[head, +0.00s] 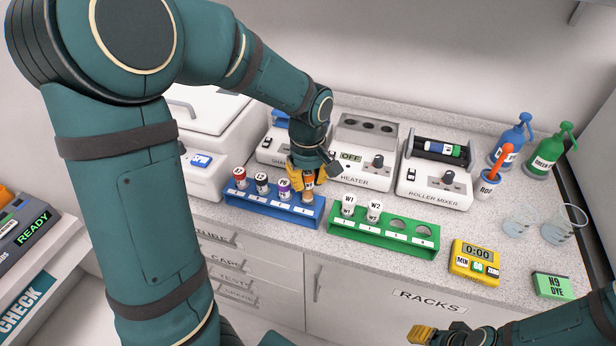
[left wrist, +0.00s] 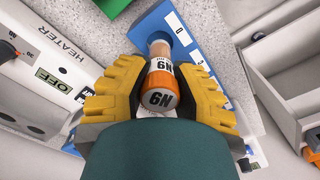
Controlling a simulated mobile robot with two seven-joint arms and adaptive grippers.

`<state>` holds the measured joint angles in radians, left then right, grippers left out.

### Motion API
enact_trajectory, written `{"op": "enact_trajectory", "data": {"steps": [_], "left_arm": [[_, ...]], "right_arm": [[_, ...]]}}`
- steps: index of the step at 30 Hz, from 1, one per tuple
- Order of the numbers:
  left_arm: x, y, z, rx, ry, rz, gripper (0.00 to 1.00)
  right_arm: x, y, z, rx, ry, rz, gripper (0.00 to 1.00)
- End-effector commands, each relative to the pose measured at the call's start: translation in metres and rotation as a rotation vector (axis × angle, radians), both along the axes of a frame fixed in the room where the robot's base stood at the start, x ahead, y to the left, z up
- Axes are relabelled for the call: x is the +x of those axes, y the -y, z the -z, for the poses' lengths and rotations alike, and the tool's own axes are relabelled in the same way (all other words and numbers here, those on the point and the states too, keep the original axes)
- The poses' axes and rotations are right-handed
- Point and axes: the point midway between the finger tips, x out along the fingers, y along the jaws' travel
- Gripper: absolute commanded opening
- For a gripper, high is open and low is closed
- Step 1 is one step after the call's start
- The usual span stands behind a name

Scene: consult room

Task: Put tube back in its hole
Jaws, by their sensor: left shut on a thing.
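My left gripper (head: 308,176) is shut on a tube with an orange cap, marked N9 (head: 308,187), at the right end of the blue rack (head: 270,205). In the left wrist view the tube (left wrist: 160,80) stands between the yellow fingers (left wrist: 160,92), cap toward the camera. Its lower end is close to a round hole in the blue rack (left wrist: 155,22); I cannot tell whether it is inside. The rack's other holes hold tubes with red (head: 240,174), dark (head: 262,180) and purple (head: 284,185) caps. My right gripper (head: 425,334) is low at the bottom edge, away from the racks.
A green rack (head: 385,238) with two white-capped tubes (head: 374,208) and two empty holes stands to the right. The heater (head: 362,165) and roller mixer (head: 435,185) stand behind.

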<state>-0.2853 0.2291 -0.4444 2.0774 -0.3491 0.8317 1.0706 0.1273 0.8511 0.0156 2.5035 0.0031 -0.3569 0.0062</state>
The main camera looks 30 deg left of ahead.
Motion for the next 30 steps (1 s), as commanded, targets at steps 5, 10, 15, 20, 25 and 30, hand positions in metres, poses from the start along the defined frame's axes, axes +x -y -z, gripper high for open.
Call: {"op": "enact_trajectory", "data": {"steps": [5,10,15,20,25,30], "left_arm": [[0.000,0.000,0.000,0.000,0.000,0.000,0.00],[0.000,0.000,0.001,0.000,0.000,0.000,0.00],[0.000,0.000,0.005,0.000,0.000,0.000,0.00],[0.000,0.000,0.010,0.000,0.000,0.000,0.00],[0.000,0.000,0.016,0.000,0.000,0.000,0.00],[0.000,0.000,0.021,0.000,0.000,0.000,0.00]], "right_arm": [[0.000,0.000,0.000,0.000,0.000,0.000,0.47],[0.000,0.000,0.001,0.000,0.000,0.000,0.47],[0.000,0.000,0.004,0.000,0.000,0.000,0.47],[0.000,0.000,0.007,0.000,0.000,0.000,0.47],[0.000,0.000,0.011,0.000,0.000,0.000,0.47],[0.000,0.000,0.014,0.000,0.000,0.000,0.47]]}}
